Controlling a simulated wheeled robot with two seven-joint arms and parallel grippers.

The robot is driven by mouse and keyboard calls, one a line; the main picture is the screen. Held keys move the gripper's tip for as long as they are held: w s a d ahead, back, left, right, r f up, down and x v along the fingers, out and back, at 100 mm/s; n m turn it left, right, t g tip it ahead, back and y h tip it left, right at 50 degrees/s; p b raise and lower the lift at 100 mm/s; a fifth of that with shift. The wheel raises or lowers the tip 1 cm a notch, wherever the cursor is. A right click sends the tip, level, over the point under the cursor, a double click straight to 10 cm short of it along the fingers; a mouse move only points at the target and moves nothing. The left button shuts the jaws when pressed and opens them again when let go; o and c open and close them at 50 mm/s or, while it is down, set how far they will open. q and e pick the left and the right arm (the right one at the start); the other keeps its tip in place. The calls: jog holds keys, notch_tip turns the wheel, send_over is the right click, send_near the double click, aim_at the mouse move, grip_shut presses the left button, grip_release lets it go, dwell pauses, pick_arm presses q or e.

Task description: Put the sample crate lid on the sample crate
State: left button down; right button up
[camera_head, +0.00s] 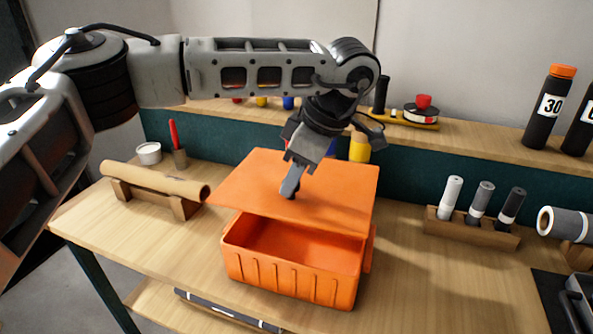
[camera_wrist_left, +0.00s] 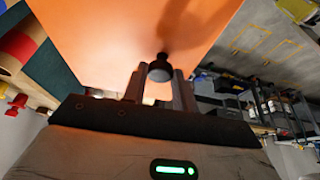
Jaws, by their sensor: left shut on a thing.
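The orange sample crate (camera_head: 290,277) stands on the wooden table, its front part open to view. The flat orange sample crate lid (camera_head: 335,185) is over the crate's back part, set back from the front rim and turned a little against it. Whether it touches the crate, I cannot tell. My left gripper (camera_head: 291,187) is above the lid, shut on the lid's dark knob. In the left wrist view the knob (camera_wrist_left: 160,68) sits between the fingers, with the lid (camera_wrist_left: 120,35) beyond. My right gripper is not in view.
A brown roll (camera_head: 155,180) lies on a wooden cradle at left, near a white cup (camera_head: 148,153). A wooden rack (camera_head: 472,232) with several small cylinders stands at right. A shelf (camera_head: 450,135) with bottles runs behind. Bare tabletop lies right of the crate.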

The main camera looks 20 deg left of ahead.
aim_at(300, 198)
pick_arm(q)
jog(key=shift+d, duration=0.1)
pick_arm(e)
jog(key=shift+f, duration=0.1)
pick_arm(q)
jog(key=shift+f+b, duration=0.7)
jog(key=shift+f, duration=0.25)
notch_tip(300, 198, down, 4)
jog(key=b, duration=0.2)
jog(key=shift+f+b, duration=0.15)
jog(key=shift+b, duration=0.2)
jog(key=shift+f+b, duration=0.45)
jog(key=shift+f, duration=0.75)
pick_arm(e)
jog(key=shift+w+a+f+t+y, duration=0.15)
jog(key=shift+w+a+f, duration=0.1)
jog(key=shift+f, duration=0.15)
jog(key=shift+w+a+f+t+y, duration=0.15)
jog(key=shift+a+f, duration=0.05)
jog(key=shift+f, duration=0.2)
pick_arm(q)
jog(key=shift+r, duration=0.1)
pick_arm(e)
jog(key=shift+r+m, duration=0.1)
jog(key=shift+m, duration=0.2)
pick_arm(q)
jog(key=shift+f+b, duration=0.45)
jog(key=shift+f, duration=0.05)
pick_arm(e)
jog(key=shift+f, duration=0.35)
